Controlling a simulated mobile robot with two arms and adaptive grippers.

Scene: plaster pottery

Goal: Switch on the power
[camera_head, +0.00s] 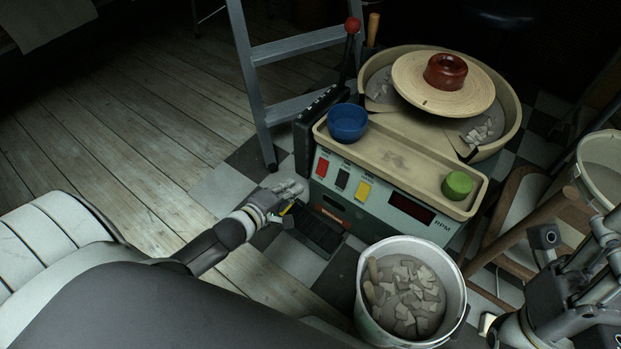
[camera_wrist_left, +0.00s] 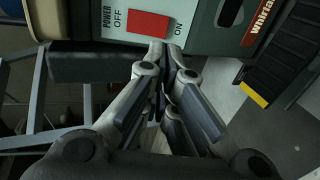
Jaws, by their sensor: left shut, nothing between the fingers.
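The pottery wheel's front panel (camera_head: 384,205) faces me and carries a red power switch (camera_head: 322,168) at its left end. In the left wrist view the red switch (camera_wrist_left: 149,24) sits between the labels "POWER OFF" on its left and "ON" on its right. My left gripper (camera_head: 294,188) is shut and empty, just left of and below the switch in the head view. In the left wrist view its fingertips (camera_wrist_left: 166,50) are close to the switch's edge; I cannot tell if they touch the panel. My right gripper (camera_head: 598,235) is partly in view at the right edge, its jaws unclear.
A pedal (camera_head: 318,232) lies below. A bucket of plaster pieces (camera_head: 362,300) stands in front. A blue bowl (camera_head: 347,122) and green lump (camera_head: 457,186) rest on the tray. A ladder (camera_head: 250,75) stands behind.

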